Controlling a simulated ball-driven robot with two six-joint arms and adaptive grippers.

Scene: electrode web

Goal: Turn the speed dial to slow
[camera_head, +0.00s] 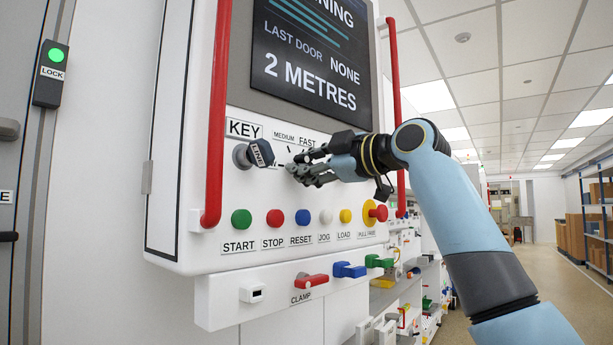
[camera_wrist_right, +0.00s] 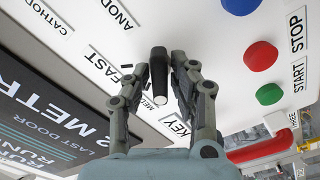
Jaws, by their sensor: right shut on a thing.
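The speed dial (camera_wrist_right: 159,72) is a black knob with a pale end, seen between my right fingers in the right wrist view. My right gripper (camera_head: 300,170) reaches in from the right at the panel in the head view, and its fingers hide most of the dial there. In the right wrist view my right gripper (camera_wrist_right: 161,76) has one finger on each side of the knob and is shut on it. The labels MEDIUM (camera_head: 284,137) and FAST (camera_head: 307,142) show above the fingers. The SLOW mark cannot be made out. My left gripper is not in view.
A key switch with a dark tag (camera_head: 260,153) sits just left of the fingers. Push buttons, including the green START button (camera_head: 241,219) and red STOP button (camera_head: 274,218), line the panel below. Red upright handles (camera_head: 217,110) flank the screen (camera_head: 310,60). A clamp lever (camera_head: 311,281) is lower down.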

